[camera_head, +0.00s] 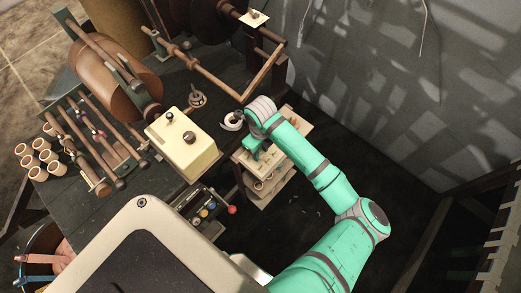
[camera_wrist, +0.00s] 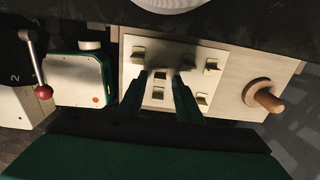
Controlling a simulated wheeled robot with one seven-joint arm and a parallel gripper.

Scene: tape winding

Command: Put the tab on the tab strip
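My gripper (camera_wrist: 160,92) is open, its two green fingers apart and pointing at a cream board (camera_wrist: 190,42). Several small tan tabs stand on this board in the wrist view, among them one tab (camera_wrist: 139,53) at the left and one tab (camera_wrist: 202,98) at the right. Two small pieces show between the fingers; I cannot tell if the fingers touch anything. In the head view my gripper (camera_head: 259,153) is over the small pale stand (camera_head: 293,143) right of the bench, and the tabs are mostly hidden. I cannot tell which piece is the tab strip.
A wooden peg (camera_wrist: 263,97) stands right of the board. A lever with a red knob (camera_wrist: 43,92) and a green-edged box (camera_wrist: 80,80) are left. The dark bench (camera_head: 90,205) carries a cream box (camera_head: 182,155), rollers and several cups. Dark floor lies right of the stand.

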